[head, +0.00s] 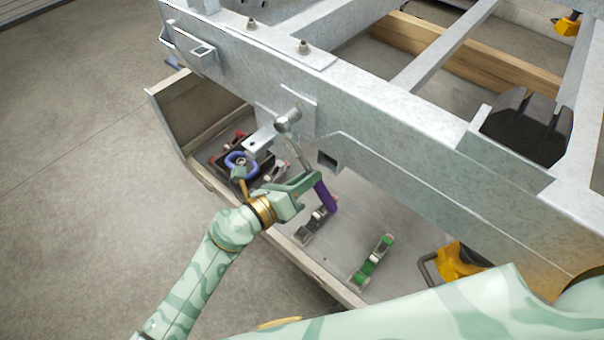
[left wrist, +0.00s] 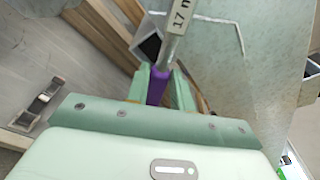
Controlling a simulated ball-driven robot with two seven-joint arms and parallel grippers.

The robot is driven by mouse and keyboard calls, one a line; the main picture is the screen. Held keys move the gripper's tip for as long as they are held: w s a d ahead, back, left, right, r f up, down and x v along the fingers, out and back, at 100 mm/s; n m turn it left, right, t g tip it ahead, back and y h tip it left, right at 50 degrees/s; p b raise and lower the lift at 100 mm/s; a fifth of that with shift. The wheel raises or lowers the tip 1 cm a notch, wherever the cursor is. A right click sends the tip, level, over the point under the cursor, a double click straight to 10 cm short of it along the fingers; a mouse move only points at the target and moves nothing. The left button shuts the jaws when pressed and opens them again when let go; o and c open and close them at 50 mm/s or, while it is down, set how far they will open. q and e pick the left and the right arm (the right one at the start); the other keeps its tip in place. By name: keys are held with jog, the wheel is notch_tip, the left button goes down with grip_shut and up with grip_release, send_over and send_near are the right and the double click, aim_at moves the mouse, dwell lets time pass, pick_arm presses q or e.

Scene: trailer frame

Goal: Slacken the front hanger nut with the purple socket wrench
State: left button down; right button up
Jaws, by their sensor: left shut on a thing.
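The purple socket wrench (head: 326,197) has a purple grip, a steel shaft and a round socket head. My left gripper (head: 312,184) is shut on its purple grip, which also shows between the fingers in the left wrist view (left wrist: 157,87). The wrench slants up and left, its head (head: 287,121) at the front hanger plate (head: 298,101) on the side of the trailer rail. The nut is hidden, so I cannot tell whether the socket is seated on it. My right gripper is out of view.
A walled tray (head: 168,110) lies under the galvanised rail (head: 370,105). It holds a blue ring (head: 236,157), a grey-black piece (head: 315,224) and a green-marked piece (head: 373,260). A yellow item (head: 462,261) stands at right. Open concrete floor lies left.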

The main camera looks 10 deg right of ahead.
pick_arm(q)
jog(key=shift+s+d+r+n+p, duration=0.5)
jog(key=shift+r+n+p, duration=0.3)
jog(key=shift+p, duration=0.25)
jog(key=shift+s, duration=0.1)
